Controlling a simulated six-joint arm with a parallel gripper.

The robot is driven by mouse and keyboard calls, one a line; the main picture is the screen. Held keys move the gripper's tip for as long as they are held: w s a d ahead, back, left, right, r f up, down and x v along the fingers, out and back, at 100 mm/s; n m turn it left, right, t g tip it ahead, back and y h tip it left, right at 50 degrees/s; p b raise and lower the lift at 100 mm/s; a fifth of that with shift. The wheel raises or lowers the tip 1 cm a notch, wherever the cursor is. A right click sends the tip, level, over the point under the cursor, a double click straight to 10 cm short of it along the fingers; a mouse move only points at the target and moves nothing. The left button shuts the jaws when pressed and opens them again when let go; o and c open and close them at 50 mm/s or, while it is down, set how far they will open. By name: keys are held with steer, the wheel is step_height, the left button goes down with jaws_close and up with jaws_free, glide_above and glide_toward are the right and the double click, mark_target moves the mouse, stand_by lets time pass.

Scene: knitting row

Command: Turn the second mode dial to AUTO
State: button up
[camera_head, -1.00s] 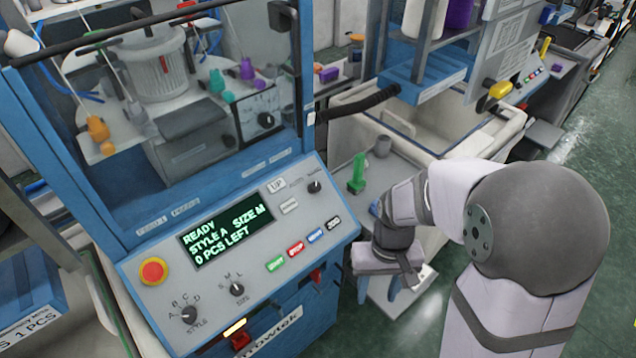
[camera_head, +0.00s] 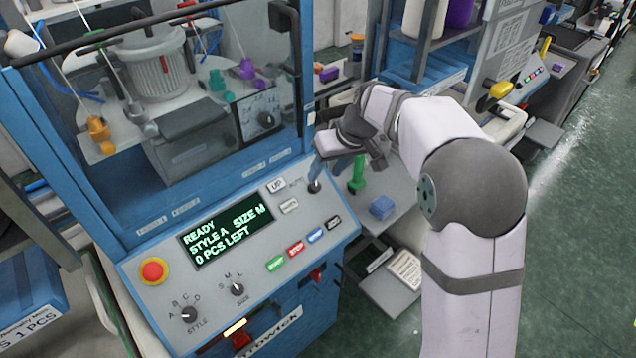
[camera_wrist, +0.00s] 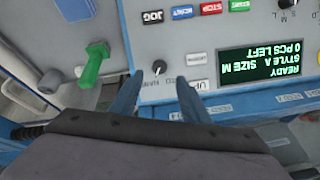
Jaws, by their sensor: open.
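A small black mode dial (camera_head: 314,187) sits at the upper right of the near machine's control panel (camera_head: 330,236), by the word AUTO. It also shows in the wrist view (camera_wrist: 159,67), where its pointer and the labels appear upside down. My gripper (camera_head: 325,172) is open just above this dial. In the wrist view its two blue fingers (camera_wrist: 158,80) stand on either side of the dial, apart from it. I cannot tell how far above the panel the tips are. No second machine's mode dial is clearly visible.
The panel also carries a green-lit display (camera_head: 226,236), a red stop button (camera_head: 153,271), STYLE (camera_head: 189,314) and SIZE (camera_head: 237,289) dials and several coloured buttons. A green handled object (camera_head: 357,172) and a blue block (camera_head: 382,207) are right of the panel. The machine window stands behind.

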mark_target(316, 186)
steer(key=shift+p+x, duration=1.4)
steer(key=shift+x, duration=2.2)
steer(key=shift+c, duration=0.6)
steer(key=c, duration=0.9)
